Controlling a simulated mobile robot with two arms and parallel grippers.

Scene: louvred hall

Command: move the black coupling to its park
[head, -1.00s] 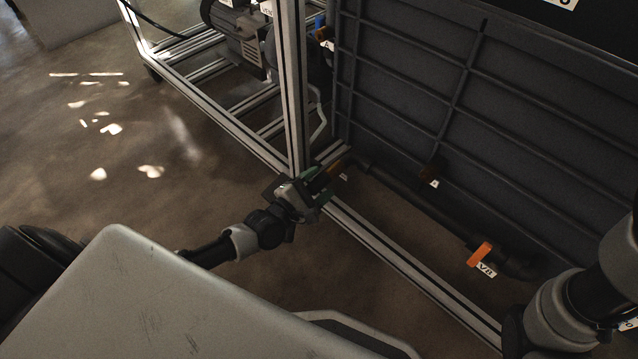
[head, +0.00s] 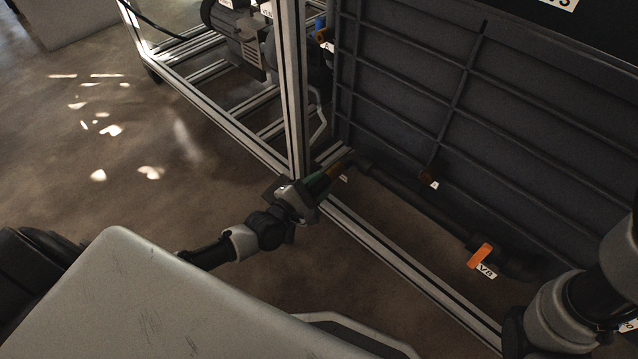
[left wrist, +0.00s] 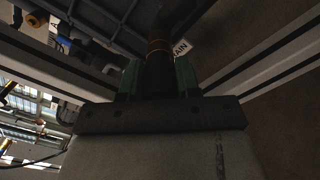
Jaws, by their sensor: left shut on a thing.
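My left gripper (head: 321,181) is low beside the foot of the frame's upright post. Its green fingers show on both sides of a dark cylinder, the black coupling (left wrist: 160,76), in the left wrist view. The gripper is shut on the coupling. A brass-coloured band (left wrist: 158,46) shows just beyond the coupling, and an orange-brown fitting (head: 336,170) shows just past the fingertips in the head view. I cannot tell whether the coupling is still joined to it. The park cannot be made out. My right gripper is out of view.
An aluminium frame (head: 295,90) stands around a pump (head: 243,38). A dark ribbed tank (head: 400,85) fills the right. A black pipe (head: 415,205) runs along its foot to an orange valve handle (head: 480,255). The floor at left is clear.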

